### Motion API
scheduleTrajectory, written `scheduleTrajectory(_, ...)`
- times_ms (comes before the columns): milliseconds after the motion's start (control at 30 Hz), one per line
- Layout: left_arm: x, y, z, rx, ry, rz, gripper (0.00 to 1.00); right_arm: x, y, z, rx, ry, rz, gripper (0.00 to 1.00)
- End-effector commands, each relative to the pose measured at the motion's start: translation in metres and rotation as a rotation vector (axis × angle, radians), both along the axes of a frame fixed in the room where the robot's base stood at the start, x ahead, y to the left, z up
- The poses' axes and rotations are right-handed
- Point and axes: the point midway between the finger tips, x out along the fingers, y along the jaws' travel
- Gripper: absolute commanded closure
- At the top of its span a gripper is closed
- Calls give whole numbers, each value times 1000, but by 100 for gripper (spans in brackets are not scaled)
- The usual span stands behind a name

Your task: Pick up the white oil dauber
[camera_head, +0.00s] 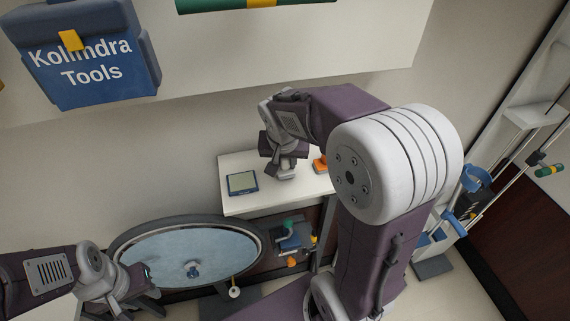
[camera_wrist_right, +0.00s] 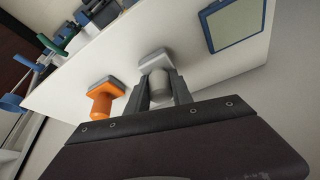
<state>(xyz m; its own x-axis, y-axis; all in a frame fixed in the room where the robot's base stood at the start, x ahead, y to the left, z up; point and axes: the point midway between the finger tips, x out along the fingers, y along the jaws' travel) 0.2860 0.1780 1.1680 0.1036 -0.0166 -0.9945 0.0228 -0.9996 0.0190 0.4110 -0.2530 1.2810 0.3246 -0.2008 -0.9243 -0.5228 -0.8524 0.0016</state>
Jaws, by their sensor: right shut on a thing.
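The white oil dauber (camera_wrist_right: 159,84) stands on the white shelf in the right wrist view, with its pale rounded body between my right gripper's fingers (camera_wrist_right: 161,92). My right gripper is shut on it. In the head view my right gripper (camera_head: 284,168) reaches down over the shelf and the dauber (camera_head: 286,174) shows only in small part beneath it. My left gripper (camera_head: 132,296) is low at the left, in front of the oval disc; its fingers are too small and unclear to read.
An orange dauber (camera_wrist_right: 102,98) stands close beside the white one. A blue-framed square (camera_head: 242,183) lies on the white shelf (camera_head: 236,207) to the left. A large oval disc (camera_head: 165,250) is below. A blue tool bag (camera_head: 100,88) sits on the upper shelf.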

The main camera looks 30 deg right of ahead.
Motion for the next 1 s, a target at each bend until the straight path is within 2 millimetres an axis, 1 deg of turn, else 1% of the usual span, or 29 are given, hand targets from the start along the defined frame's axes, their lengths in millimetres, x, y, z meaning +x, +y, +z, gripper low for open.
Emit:
scheduleTrajectory(167, 0, 0, -7, 0, 0, 0, 64, 1, 0, 28, 0, -9, -1, 100)
scheduleTrajectory(200, 0, 0, -10, 0, 0, 0, 64, -3, 0, 34, 1, -8, 0, 100)
scheduleTrajectory(500, 0, 0, -30, 0, 0, 0, 64, -71, 0, 72, 1, -10, -1, 100)
scheduleTrajectory(567, 0, 0, -53, 0, -1, 0, 64, -70, -1, 64, -2, -8, -2, 100)
scheduleTrajectory(667, 0, 0, -78, 0, 0, 0, 64, -73, -2, 67, -3, -9, -2, 100)
scheduleTrajectory(800, 0, 0, -111, 0, 0, 0, 64, -82, -2, 72, -2, -9, -2, 100)
scheduleTrajectory(900, 0, 0, -130, 0, 0, 0, 64, -91, -1, 76, 0, -9, -1, 100)
scheduleTrajectory(933, 0, 0, -134, 0, 0, 0, 64, -94, 0, 77, 1, -8, 0, 100)
scheduleTrajectory(1000, 0, 0, -136, 0, 0, 0, 64, -103, -1, 89, 1, -9, -2, 100)
